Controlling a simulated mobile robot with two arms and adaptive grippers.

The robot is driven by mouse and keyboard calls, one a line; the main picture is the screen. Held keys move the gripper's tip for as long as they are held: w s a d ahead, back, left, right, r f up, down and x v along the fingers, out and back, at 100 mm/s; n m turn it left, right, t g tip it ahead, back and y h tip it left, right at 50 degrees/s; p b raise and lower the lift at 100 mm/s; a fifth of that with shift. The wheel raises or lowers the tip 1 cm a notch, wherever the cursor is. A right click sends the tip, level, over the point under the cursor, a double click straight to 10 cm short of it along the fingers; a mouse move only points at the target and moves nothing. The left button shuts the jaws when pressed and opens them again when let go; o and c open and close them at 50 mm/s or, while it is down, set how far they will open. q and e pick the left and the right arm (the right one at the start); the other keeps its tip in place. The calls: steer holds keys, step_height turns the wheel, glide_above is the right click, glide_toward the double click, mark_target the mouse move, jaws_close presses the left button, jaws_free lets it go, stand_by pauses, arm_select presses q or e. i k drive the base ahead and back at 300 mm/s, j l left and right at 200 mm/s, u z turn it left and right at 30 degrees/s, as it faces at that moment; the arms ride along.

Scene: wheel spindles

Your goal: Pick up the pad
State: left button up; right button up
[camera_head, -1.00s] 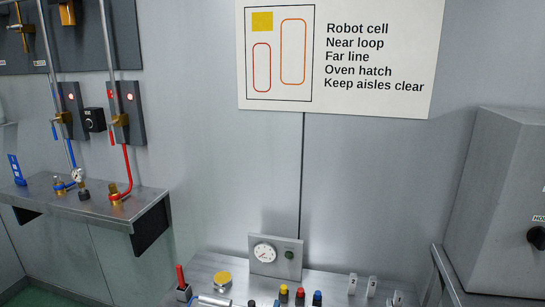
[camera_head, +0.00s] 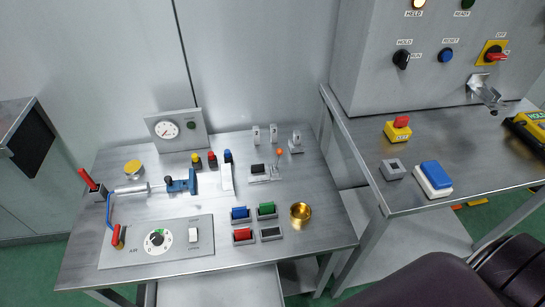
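No thing in view is labelled as a pad, so I cannot tell for certain which one it is. A yellow and black hand-held unit (camera_head: 528,131) lies on the right bench, cut off by the right picture edge. A blue block on a white base (camera_head: 434,178) sits near that bench's front edge. Neither gripper shows in the head view. A dark rounded part at the bottom right looks like my own arm; no fingers show on it.
The left bench (camera_head: 270,232) holds switches, coloured buttons, a gauge panel (camera_head: 177,130) and a brass cup (camera_head: 300,213). The right bench (camera_head: 455,147) also carries a yellow box with a red button (camera_head: 398,129) and a small grey block (camera_head: 393,169). A grey cabinet (camera_head: 425,30) stands behind it.

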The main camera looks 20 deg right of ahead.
mark_target(260, 167)
steer(key=k+j, duration=0.15)
steer(key=k, duration=0.35)
steer(key=k+j, duration=0.15)
steer(key=k, duration=0.3)
